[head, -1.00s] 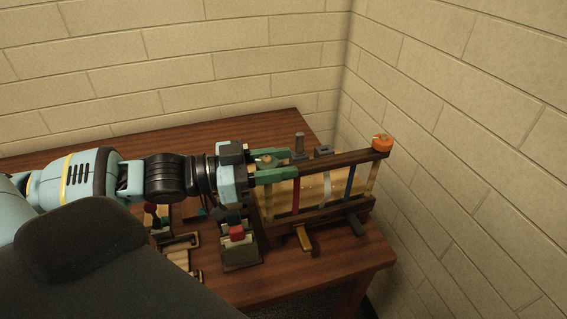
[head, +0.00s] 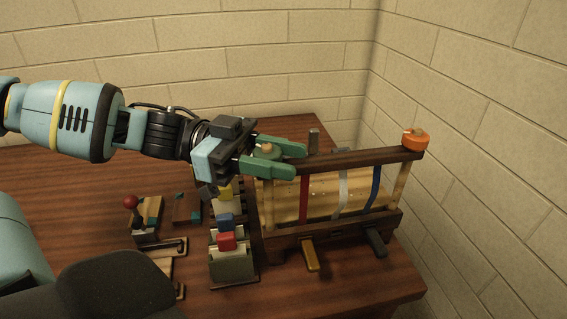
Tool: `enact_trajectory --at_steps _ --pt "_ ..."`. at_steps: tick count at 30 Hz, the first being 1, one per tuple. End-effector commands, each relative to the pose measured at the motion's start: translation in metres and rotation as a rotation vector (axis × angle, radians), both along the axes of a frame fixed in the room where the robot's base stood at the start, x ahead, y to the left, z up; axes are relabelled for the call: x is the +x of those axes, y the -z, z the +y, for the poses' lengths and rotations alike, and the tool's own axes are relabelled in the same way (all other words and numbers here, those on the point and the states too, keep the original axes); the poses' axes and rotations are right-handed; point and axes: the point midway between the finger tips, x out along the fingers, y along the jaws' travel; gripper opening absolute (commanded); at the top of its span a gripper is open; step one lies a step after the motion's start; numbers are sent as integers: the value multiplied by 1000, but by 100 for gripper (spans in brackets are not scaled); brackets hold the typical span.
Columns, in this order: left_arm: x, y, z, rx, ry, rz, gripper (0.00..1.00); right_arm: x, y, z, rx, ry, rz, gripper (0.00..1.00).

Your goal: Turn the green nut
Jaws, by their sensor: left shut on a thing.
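My left gripper (head: 285,158) comes in from the left with its two green fingers at the left end of the wooden frame's top bar. The green nut (head: 266,152) sits between the fingers, round and muted green with a tan spot on top. The fingers are shut on it from both sides and hide part of it. An orange nut (head: 415,140) sits at the far right end of the same dark top bar (head: 350,160). My right gripper is not in view.
The frame holds a pale roll with red, grey and blue straps (head: 375,187). Yellow (head: 310,255) and dark (head: 376,243) pedals stick out in front. Left of it stand coloured blocks (head: 226,241) and a red-knobbed lever (head: 131,202). Brick walls close the back and right.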

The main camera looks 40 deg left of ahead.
Motion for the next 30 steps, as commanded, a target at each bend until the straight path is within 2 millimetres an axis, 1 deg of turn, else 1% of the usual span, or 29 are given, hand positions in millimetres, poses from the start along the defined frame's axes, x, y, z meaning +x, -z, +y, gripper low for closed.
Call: enact_trajectory --at_steps 1,4,17,18,23,30 --pt "0 3 0 2 11 2 15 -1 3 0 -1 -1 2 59" --pt "0 2 0 0 28 2 15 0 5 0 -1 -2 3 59" --pt "-1 0 0 1 37 0 15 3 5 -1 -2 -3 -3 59" --pt "-1 0 0 1 37 0 39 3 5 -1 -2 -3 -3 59" --pt "-1 0 0 0 37 0 60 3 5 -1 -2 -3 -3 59" --pt "-1 0 0 0 36 0 60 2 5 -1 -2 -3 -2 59"
